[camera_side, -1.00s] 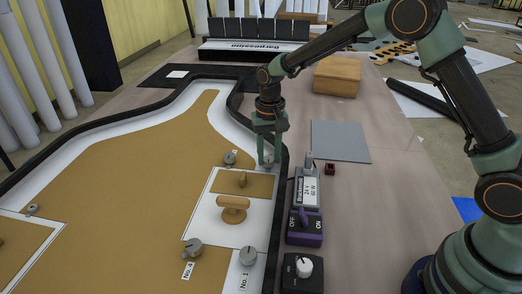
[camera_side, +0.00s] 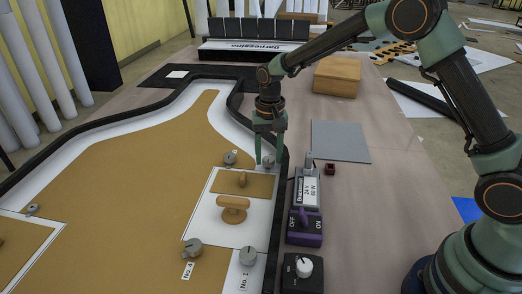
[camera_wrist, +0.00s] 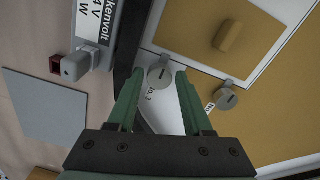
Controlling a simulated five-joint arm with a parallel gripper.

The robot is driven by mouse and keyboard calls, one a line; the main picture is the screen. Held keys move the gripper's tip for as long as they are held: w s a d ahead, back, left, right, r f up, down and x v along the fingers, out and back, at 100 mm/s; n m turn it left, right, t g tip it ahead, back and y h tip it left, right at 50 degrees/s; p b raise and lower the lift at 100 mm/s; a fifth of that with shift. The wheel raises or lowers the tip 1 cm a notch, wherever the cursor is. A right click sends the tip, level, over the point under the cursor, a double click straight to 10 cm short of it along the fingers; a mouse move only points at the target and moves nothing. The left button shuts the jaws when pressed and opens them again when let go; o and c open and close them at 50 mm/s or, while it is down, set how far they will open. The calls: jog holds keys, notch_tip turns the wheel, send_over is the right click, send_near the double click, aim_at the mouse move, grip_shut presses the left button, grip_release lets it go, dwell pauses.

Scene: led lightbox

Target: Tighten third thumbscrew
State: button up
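The third thumbscrew (camera_wrist: 159,76) is a grey knob with a slot-like mark, beside a partly hidden label ending in 3. In the side view it (camera_side: 268,163) sits at the upper right corner of the white panel (camera_side: 205,226). My gripper (camera_wrist: 159,80) is open, with a green finger on each side of the thumbscrew and a visible gap to both. In the side view my gripper (camera_side: 267,156) points straight down over the thumbscrew. I cannot tell how far the fingertips reach down around it.
Other thumbscrews stand nearby: one (camera_side: 230,158) just left, No. 1 (camera_side: 248,256) and No. 4 (camera_side: 193,247) towards the front. A wooden handle (camera_side: 233,208) rises from the panel. The black frame wall (camera_side: 282,200) and a power supply (camera_side: 307,190) with a purple switch (camera_side: 304,228) lie to the right.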

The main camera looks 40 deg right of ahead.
aim_at(269, 158)
jog(key=n, duration=0.6)
jog(key=shift+d, duration=0.1)
jog(key=n, duration=0.5)
jog(key=shift+d, duration=0.1)
jog(key=n, duration=0.6)
jog(key=shift+f+n, duration=0.1)
jog(key=shift+n, duration=0.3)
jog(key=n, duration=0.5)
jog(key=shift+w, duration=0.1)
notch_tip(269, 158, up, 12)
jog(key=s+d+r+m+t, duration=0.3)
jog(key=s+d+r+m, duration=0.1)
jog(key=s+r+m, duration=0.5)
jog(key=s+d+f+m+t, duration=0.1)
jog(key=s+m, duration=0.3)
jog(key=s, duration=0.1)
jog(key=s+d+f+m+t, duration=0.1)
jog(key=s+f+m, duration=0.1)
jog(key=s+m, duration=0.2)
jog(key=shift+s+d+f+t, duration=0.25)
jog(key=shift+s+t, duration=0.05)
jog(key=shift+s, duration=0.65)
